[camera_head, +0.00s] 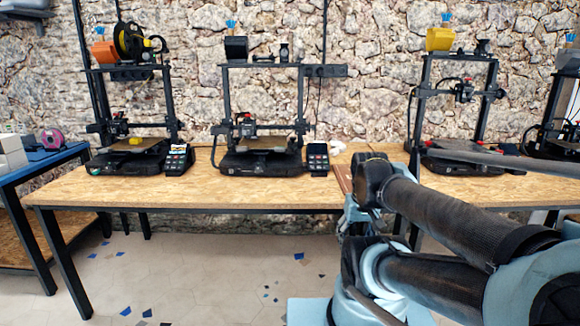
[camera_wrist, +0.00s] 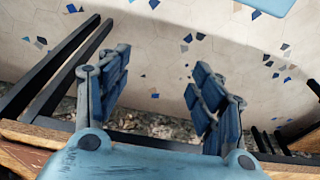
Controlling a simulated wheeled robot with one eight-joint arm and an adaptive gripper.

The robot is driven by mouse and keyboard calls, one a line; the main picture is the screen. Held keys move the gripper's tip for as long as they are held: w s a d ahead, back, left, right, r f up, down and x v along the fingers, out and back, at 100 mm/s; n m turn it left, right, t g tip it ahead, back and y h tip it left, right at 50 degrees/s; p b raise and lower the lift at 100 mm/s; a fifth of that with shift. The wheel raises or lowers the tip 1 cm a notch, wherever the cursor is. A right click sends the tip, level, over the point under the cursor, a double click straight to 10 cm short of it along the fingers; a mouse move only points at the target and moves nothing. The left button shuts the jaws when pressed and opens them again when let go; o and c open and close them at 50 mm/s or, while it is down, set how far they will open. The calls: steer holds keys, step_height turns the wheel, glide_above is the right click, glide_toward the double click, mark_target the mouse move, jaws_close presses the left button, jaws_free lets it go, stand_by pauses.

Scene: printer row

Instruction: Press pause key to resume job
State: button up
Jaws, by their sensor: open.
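Several 3D printers stand on a long wooden table (camera_head: 120,192). The left printer (camera_head: 135,160) has a small control panel (camera_head: 178,160) at its right side and a yellow piece (camera_head: 135,141) on its bed. The middle printer (camera_head: 258,162) has a control panel (camera_head: 317,158) at its right. The right printer (camera_head: 460,155) stands partly behind my arm. The pause key is too small to make out on either panel. My gripper (camera_wrist: 157,90) shows in the wrist view with its two blue fingers spread wide and nothing between them. In the head view my arm hides the gripper.
A blue-topped side table (camera_head: 40,158) with white boxes (camera_head: 12,150) and a purple-pink spool (camera_head: 53,139) stands at the left. A stone wall (camera_head: 380,60) closes the back. The tiled floor (camera_head: 200,270) before the table is clear apart from scattered blue flecks.

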steer(key=shift+w+f, duration=0.25)
steer(key=shift+w, duration=0.25)
steer(key=c, duration=0.9)
steer(key=shift+s, duration=0.1)
jaws_close()
